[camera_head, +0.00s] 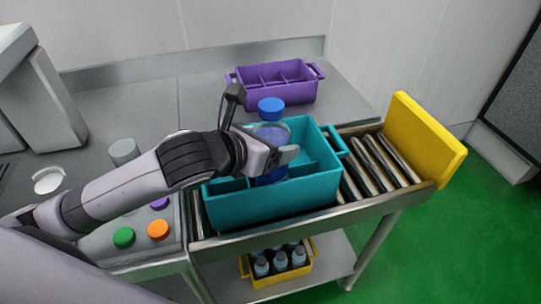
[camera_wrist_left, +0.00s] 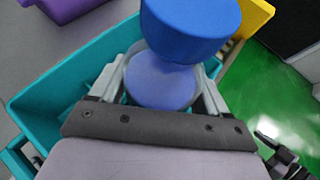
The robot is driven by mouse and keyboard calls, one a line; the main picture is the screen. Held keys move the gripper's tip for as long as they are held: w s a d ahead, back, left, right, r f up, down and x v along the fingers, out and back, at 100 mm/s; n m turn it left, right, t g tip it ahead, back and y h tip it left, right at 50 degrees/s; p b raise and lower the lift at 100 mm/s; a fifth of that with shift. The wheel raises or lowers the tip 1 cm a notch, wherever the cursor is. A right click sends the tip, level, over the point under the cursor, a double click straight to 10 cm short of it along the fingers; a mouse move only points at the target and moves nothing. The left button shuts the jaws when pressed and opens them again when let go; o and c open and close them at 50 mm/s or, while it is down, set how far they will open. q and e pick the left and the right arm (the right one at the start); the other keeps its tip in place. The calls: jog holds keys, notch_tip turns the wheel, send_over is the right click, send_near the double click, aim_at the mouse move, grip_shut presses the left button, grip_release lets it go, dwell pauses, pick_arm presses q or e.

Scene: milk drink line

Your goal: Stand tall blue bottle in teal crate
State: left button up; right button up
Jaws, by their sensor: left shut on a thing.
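The tall blue bottle (camera_head: 270,176) has a bright blue cap (camera_head: 271,108) and stands about upright in the teal crate's area in the head view. The teal crate (camera_head: 275,208) sits on the roller conveyor and has inner dividers. My left gripper (camera_head: 284,155) is shut around the bottle, over the crate. In the left wrist view the bottle's cap (camera_wrist_left: 190,25) and shoulder (camera_wrist_left: 160,85) show between the fingers, with the crate wall (camera_wrist_left: 60,90) beside them. The bottle's base is hidden, so I cannot tell whether it touches the crate floor.
A purple crate (camera_head: 275,82) stands behind on the steel counter. A yellow end stop (camera_head: 424,138) closes the conveyor's right end. A yellow crate with several small bottles (camera_head: 280,260) is on the shelf below. Green (camera_head: 124,237) and orange (camera_head: 158,229) round caps lie at front left.

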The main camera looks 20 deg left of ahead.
pick_arm(q)
jog(key=shift+f, duration=1.75)
jog(key=o, duration=1.6)
jog(key=shift+f, duration=0.2)
jog(key=shift+r, duration=0.15)
